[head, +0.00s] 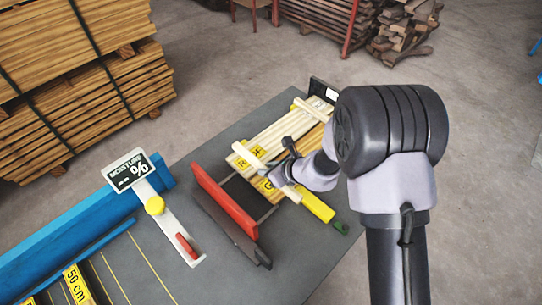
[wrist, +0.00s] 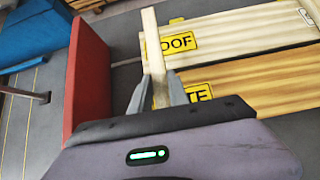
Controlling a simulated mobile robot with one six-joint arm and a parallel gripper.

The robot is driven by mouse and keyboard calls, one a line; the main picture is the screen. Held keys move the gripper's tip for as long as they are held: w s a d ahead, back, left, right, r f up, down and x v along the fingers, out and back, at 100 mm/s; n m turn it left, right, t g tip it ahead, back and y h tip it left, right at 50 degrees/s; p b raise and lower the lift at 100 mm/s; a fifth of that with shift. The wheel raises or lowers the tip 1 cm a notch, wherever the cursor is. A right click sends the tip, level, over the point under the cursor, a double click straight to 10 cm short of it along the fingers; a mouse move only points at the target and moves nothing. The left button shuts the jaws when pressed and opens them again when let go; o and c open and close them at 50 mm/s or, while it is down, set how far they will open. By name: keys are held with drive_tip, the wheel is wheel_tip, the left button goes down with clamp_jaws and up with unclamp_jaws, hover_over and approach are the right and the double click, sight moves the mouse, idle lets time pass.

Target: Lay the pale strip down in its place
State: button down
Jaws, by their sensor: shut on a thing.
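My gripper (wrist: 156,92) is shut on a pale strip (wrist: 150,35), which sticks out beyond the fingers. In the head view my gripper (head: 279,166) holds the strip (head: 247,155) across the near ends of the boards. Below it lie a light board (wrist: 240,32) with a yellow label ending in "OOF" and a second, yellower board (wrist: 260,80) with a label ending in "TE". I cannot tell whether the strip touches the boards. Another pale strip (head: 312,110) lies across their far end.
A red upright plate (head: 223,200) stands left of the near board ends, with a dark plate beside it. A black upright (head: 323,90) stands at the far end. A moisture gauge (head: 155,203) and blue rail (head: 75,243) are left.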

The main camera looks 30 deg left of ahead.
drive_tip(key=w, duration=0.2)
drive_tip(key=w+a, duration=0.1)
drive_tip(key=w, duration=0.1)
drive_tip(key=w+a, duration=0.1)
drive_tip(key=w, duration=0.2)
drive_tip(key=shift+a+f+p, duration=0.1)
drive_tip(key=shift+f+p, duration=0.25)
drive_tip(key=shift+p, duration=0.05)
drive_tip(key=shift+w+f, duration=0.15)
drive_tip(key=shift+a+f+b, duration=0.1)
drive_tip(key=shift+f+b, duration=0.45)
drive_tip(key=shift+f, duration=1.05)
drive_tip(key=shift+f, duration=0.15)
drive_tip(key=shift+f+b, duration=0.15)
drive_tip(key=shift+b, duration=0.15)
drive_tip(key=c, duration=1.3)
unclamp_jaws()
drive_tip(key=shift+o, duration=0.2)
